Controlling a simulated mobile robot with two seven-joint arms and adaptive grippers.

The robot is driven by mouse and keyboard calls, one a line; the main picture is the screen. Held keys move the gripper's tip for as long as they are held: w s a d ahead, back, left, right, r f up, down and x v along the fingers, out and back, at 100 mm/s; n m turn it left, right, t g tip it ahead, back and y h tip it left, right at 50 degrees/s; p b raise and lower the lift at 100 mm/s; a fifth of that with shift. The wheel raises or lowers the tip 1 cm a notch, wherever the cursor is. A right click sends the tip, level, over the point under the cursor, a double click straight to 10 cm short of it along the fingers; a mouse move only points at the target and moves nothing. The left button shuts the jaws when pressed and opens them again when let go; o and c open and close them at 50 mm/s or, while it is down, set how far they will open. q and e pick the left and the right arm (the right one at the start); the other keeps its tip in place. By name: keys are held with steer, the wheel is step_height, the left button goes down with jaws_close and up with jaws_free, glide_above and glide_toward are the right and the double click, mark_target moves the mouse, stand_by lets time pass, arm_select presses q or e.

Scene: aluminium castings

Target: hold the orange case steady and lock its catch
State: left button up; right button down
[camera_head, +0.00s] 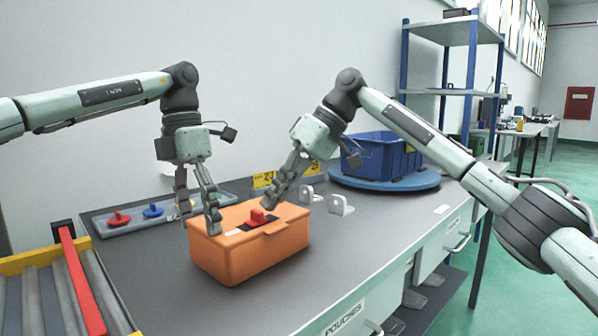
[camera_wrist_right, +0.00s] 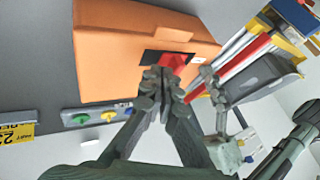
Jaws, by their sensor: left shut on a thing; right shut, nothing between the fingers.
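The orange case (camera_head: 240,262) sits closed on the grey bench, and it also shows in the right wrist view (camera_wrist_right: 110,60). Its red catch (camera_head: 258,216) lies on a black plate on the lid; the right wrist view shows the catch (camera_wrist_right: 174,61) too. My left gripper (camera_head: 200,222) comes down at the case's left end and is shut on the case; its exact contact is partly hidden. My right gripper (camera_head: 268,202) is shut and empty, its fingertips right at the red catch. In the right wrist view its fingertips (camera_wrist_right: 168,96) overlap the catch's near edge; whether they touch is unclear.
A grey tray (camera_head: 100,228) with coloured knobs lies behind the case. White brackets (camera_head: 341,206) stand to its right, before a blue bin (camera_head: 385,155) on a round blue turntable (camera_head: 425,182). A roller conveyor (camera_head: 45,290) is at left. The bench front right is clear.

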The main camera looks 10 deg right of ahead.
arm_select(q)
steer(key=shift+s+f, duration=0.1)
steer(key=shift+f, duration=0.4)
arm_select(e)
steer(key=w+d, duration=0.1)
steer(key=d, duration=0.1)
steer(key=shift+w+d+r, duration=0.35)
steer(key=shift+w, duration=0.05)
arm_select(q)
steer(key=shift+d, duration=0.1)
arm_select(e)
steer(key=v, duration=0.9)
steer(key=shift+s+d, duration=0.1)
arm_select(q)
steer(key=o, duration=1.6)
steer(key=shift+r, duration=0.1)
steer(key=shift+r, duration=0.15)
